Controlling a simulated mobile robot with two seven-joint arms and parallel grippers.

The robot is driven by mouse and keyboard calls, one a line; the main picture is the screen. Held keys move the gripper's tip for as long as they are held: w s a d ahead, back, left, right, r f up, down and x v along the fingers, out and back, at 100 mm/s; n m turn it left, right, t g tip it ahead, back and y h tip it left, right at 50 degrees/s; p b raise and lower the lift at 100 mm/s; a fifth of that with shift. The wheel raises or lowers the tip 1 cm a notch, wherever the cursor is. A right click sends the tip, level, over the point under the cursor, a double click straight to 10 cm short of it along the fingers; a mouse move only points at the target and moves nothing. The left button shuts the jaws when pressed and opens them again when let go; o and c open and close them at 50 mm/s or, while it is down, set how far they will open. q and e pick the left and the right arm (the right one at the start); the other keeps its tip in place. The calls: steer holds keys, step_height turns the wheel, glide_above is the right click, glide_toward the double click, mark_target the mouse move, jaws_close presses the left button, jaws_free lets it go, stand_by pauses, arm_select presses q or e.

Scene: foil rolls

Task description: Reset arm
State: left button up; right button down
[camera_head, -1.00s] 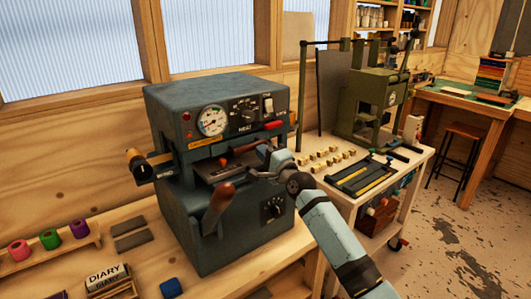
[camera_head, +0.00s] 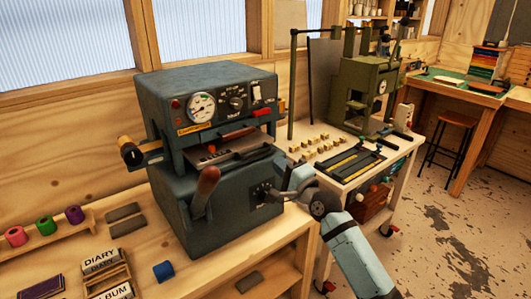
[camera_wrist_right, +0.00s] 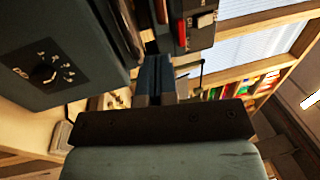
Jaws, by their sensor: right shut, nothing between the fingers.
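My right gripper (camera_head: 274,192) is at the right front side of the dark blue-grey press (camera_head: 165,95), outside its opening and close to the lower dial. In the right wrist view the fingers (camera_wrist_right: 155,75) are together with nothing between them, and the press's lower dial panel (camera_wrist_right: 45,75) is close on the left. My right arm reaches in from the lower right in the head view. The press has a gauge, a brown-handled lever (camera_head: 205,190) in front and an open slot (camera_head: 225,152). My left gripper is not in view.
Pink, green and purple foil rolls (camera_head: 45,225) sit on a wooden rack at the left. A stamp holder (camera_head: 108,268) and a blue block (camera_head: 163,271) lie on the bench in front. An olive press (camera_head: 365,90) stands on the cart behind.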

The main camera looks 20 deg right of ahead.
steer(key=s+a+f+n+g+h, duration=0.15)
steer(key=s+f+n, duration=0.25)
steer(key=s+f, duration=0.55)
steer(key=s+a+f+n+g+h, duration=0.1)
steer(key=s+a+f+n+g, duration=0.2)
steer(key=s+f, duration=0.65)
steer(key=s+f+n+g+h, duration=0.1)
steer(key=s+f+n+g, duration=0.3)
steer(key=s+f+n, duration=0.85)
arm_select(q)
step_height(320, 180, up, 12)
steer(key=p, duration=1.4)
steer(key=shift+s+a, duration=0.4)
arm_select(e)
steer(key=s+r+m, duration=0.2)
steer(key=s+r, duration=0.3)
steer(key=r, duration=0.6)
steer(key=shift+d, duration=0.3)
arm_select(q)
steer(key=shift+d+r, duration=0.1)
arm_select(e)
steer(key=shift+m+t, duration=0.25)
